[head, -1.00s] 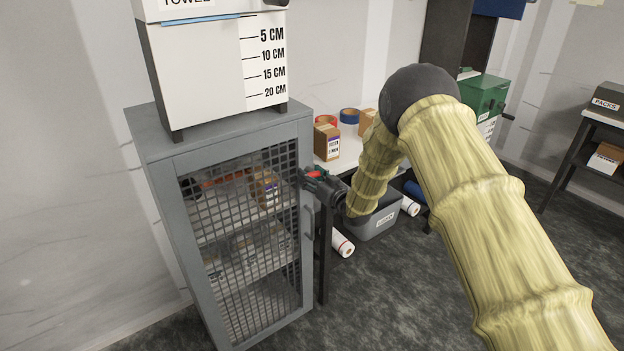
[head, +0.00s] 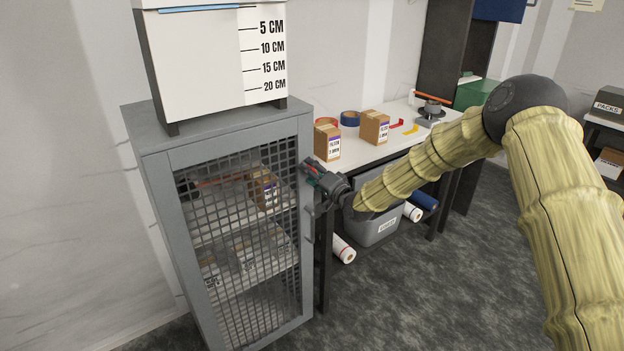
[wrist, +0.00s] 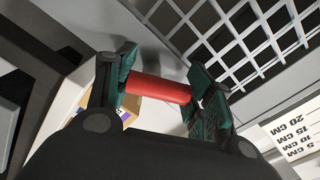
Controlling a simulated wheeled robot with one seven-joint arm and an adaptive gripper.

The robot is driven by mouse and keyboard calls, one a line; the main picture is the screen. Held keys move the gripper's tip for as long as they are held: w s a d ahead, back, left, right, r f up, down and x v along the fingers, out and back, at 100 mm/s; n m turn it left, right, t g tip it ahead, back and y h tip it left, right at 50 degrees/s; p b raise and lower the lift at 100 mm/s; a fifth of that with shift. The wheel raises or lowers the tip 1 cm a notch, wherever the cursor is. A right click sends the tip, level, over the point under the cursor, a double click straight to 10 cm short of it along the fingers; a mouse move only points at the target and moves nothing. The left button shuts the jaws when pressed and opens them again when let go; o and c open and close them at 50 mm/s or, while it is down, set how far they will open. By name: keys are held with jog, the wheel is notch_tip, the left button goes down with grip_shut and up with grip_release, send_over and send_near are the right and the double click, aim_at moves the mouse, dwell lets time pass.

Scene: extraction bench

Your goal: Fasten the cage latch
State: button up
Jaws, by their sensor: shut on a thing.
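The cage (head: 225,110) is a grey metal cabinet with a mesh door (head: 240,240) on its front, which looks closed against the frame. My gripper (head: 310,171) is at the upper right edge of the cage front. In the wrist view my gripper (wrist: 161,88) is shut on a red cylindrical latch handle (wrist: 158,90), with one green-padded finger at each end of it. The latch's mount and any catch are hidden behind the fingers, so I cannot tell how far it is turned.
A white box with a centimetre scale (head: 262,60) stands on the cage. To the right, a white bench (head: 355,152) holds brown cartons (head: 375,127) and tape rolls (head: 350,118). A grey bin (head: 372,225) and paper rolls (head: 343,250) lie below. Floor at front right is clear.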

jog(key=m+b, duration=0.1)
jog(key=m, duration=0.1)
jog(key=m+b, duration=0.1)
jog(key=shift+w+d+m, duration=0.15)
jog(key=shift+d+m, duration=0.15)
jog(key=shift+m, duration=0.1)
jog(key=shift+r+m+b, duration=0.15)
jog(key=shift+m+b, duration=0.4)
jog(key=shift+m, duration=0.05)
jog(key=o, duration=1)
jog(key=shift+o, duration=0.2)
jog(key=shift+a, duration=0.1)
jog(key=v, duration=1.2)
